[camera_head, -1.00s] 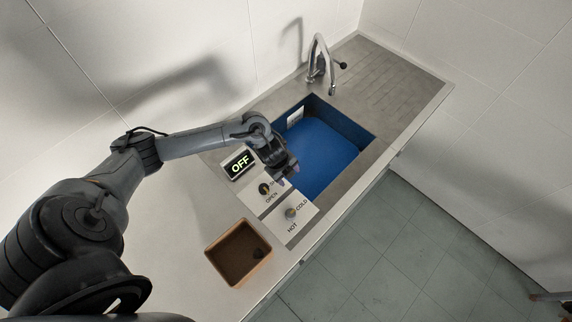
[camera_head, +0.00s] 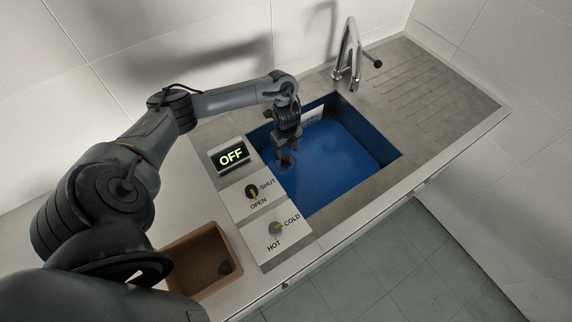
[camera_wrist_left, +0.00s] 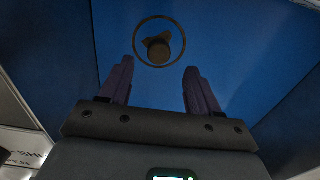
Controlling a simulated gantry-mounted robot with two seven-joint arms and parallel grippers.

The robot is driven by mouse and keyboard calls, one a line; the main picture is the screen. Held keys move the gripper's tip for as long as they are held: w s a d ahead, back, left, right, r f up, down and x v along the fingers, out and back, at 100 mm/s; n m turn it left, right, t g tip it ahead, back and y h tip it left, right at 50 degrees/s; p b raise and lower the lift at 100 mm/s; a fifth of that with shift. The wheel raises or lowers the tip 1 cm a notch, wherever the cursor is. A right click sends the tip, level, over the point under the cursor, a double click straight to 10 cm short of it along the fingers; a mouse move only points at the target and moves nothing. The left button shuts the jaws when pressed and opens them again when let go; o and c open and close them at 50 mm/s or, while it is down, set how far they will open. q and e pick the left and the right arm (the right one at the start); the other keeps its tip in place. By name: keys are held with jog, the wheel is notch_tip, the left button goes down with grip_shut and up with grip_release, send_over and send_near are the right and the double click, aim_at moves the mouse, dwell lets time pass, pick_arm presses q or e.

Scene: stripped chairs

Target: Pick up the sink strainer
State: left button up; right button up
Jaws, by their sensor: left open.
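The sink strainer (camera_wrist_left: 158,46) is a small dark brown piece with a raised knob, inside a ring on the blue sink floor. It shows in the left wrist view, ahead of and between the fingertips. My left gripper (camera_head: 287,150) is open and empty, pointing down into the blue sink (camera_head: 325,165) near its left end. In the left wrist view its two fingers (camera_wrist_left: 158,72) are apart with blue floor between them. In the head view, a small dark spot at the fingertips may be the strainer, partly hidden by the gripper. My right gripper is not in view.
A faucet (camera_head: 349,60) stands behind the sink. Left of the sink are an OFF display (camera_head: 230,156) and two knobs (camera_head: 252,191) on a panel. A brown box (camera_head: 200,262) with a dark item sits at the front left. The ribbed drainboard (camera_head: 430,80) is clear.

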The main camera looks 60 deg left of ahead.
aim_at(285, 157)
pick_arm(q)
jog(key=shift+s+a+f+b, duration=0.1)
jog(key=shift+f+b, duration=0.15)
jog(key=shift+f, duration=1.35)
jog(key=shift+a+f+b, duration=0.1)
jog(key=shift+f+b, duration=0.1)
jog(key=shift+f, duration=1.35)
jog(key=c, duration=1.1)
jog(key=shift+r, duration=0.1)
jog(key=shift+c, duration=0.2)
